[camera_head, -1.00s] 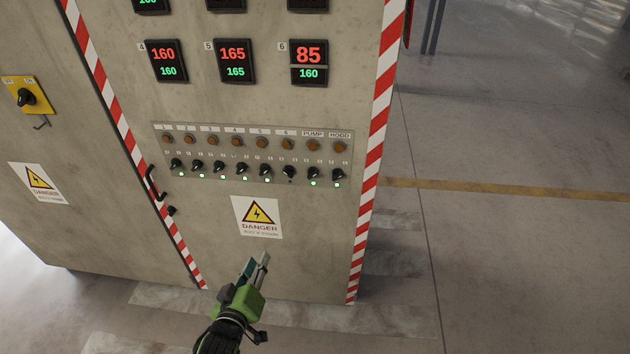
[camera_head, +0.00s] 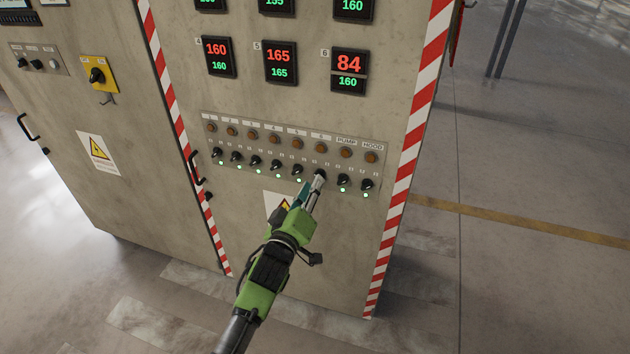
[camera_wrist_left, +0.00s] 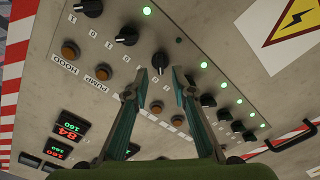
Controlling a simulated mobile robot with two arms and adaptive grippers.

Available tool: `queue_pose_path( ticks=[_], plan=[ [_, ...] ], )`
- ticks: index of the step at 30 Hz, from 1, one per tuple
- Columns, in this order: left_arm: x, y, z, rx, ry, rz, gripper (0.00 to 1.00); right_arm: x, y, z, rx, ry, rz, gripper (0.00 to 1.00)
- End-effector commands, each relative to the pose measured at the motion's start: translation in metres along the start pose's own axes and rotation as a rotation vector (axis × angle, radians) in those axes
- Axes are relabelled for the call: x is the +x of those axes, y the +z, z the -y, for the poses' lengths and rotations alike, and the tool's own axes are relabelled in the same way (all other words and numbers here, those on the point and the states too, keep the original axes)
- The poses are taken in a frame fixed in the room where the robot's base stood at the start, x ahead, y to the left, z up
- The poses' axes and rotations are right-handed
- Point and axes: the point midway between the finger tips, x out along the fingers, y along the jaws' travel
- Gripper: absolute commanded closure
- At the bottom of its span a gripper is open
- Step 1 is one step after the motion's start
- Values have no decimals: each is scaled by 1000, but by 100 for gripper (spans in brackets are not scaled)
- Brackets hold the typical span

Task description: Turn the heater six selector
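The heater six selector is a black rotary knob (camera_head: 320,173) in the lower row of the cabinet's switch panel. In the left wrist view this knob (camera_wrist_left: 160,62) sits just beyond and between my fingertips. The small lamp by it (camera_wrist_left: 180,40) is dark, while the neighbouring selectors show green lamps. My left gripper (camera_head: 312,190) reaches up to the knob from below. In the left wrist view its two fingers (camera_wrist_left: 160,77) are apart, one on each side of the knob; I cannot tell whether they touch it. My right gripper is not in view.
Neighbouring selectors, such as the pump knob (camera_head: 343,179) and the heater five knob (camera_head: 298,169), stand close on both sides. Orange lamps (camera_head: 322,147) line the row above. The heater six display (camera_head: 349,65) reads 84 over 160. A door handle (camera_head: 196,167) sticks out at left.

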Motion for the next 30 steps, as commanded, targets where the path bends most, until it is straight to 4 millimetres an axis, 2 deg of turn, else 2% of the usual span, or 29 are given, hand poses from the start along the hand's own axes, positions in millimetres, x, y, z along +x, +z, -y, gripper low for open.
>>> queue_pose_path(
  ticks=[1, 6, 18, 21, 30],
  plan=[
    [9, -1, -1, 1, 1, -1, 76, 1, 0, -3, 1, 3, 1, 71],
    [25, 0, 0, 0, -1, 0, 76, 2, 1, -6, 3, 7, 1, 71],
    [31, 0, 0, 1, 0, 0, 76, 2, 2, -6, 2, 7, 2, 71],
    [30, 0, 0, 1, 0, 0, 100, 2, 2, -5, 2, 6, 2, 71],
    [30, 0, 0, 8, 0, 0, 100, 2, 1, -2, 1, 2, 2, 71]
  ],
)
